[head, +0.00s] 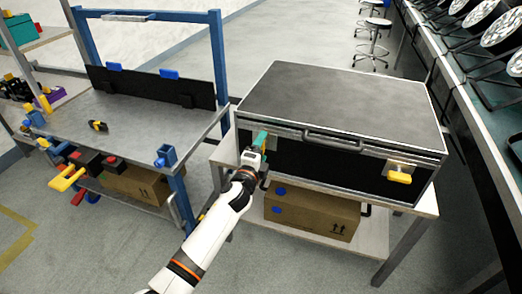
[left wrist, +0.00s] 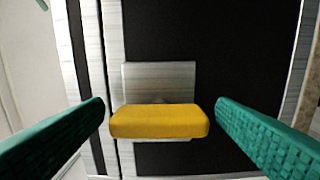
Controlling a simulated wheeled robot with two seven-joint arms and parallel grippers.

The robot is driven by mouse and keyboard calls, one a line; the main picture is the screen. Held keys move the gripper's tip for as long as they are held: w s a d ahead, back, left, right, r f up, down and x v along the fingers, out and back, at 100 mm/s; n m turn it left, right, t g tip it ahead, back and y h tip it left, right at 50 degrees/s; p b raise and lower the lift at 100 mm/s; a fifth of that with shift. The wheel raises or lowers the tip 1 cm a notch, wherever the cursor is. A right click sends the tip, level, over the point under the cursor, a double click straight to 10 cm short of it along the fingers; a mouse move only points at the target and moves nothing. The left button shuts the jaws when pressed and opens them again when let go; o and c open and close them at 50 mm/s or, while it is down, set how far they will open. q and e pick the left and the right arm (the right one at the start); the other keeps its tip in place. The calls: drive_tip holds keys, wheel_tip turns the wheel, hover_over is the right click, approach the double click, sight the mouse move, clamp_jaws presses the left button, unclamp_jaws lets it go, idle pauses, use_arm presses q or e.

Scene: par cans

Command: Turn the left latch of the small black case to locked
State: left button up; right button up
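The small black case (head: 335,105) with metal edges stands shut on a light table. Its right latch (head: 399,177) has a yellow handle lying roughly along the rim. The left latch is mostly hidden by my gripper in the head view. In the left wrist view its yellow handle (left wrist: 160,121) sits on a metal plate (left wrist: 158,82), at right angles to the case's metal rim. My left gripper (head: 261,138) is at the case's front left. Its teal fingers (left wrist: 160,125) are open on either side of the handle, with a narrow gap at each end. My right gripper is out of view.
A cardboard box (head: 312,215) lies on the shelf under the case. A workbench (head: 130,115) with blue posts and tools stands to the left. A long counter (head: 470,120) with lamps runs along the right. Stools (head: 371,40) stand behind. The front floor is clear.

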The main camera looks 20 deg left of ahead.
use_arm(q)
drive_tip(key=shift+s, duration=0.1)
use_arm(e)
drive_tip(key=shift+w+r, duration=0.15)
use_arm(q)
drive_tip(key=s+p, duration=0.1)
drive_tip(key=s, duration=1)
drive_tip(key=shift+s+a, duration=0.2)
drive_tip(key=shift+s, duration=0.2)
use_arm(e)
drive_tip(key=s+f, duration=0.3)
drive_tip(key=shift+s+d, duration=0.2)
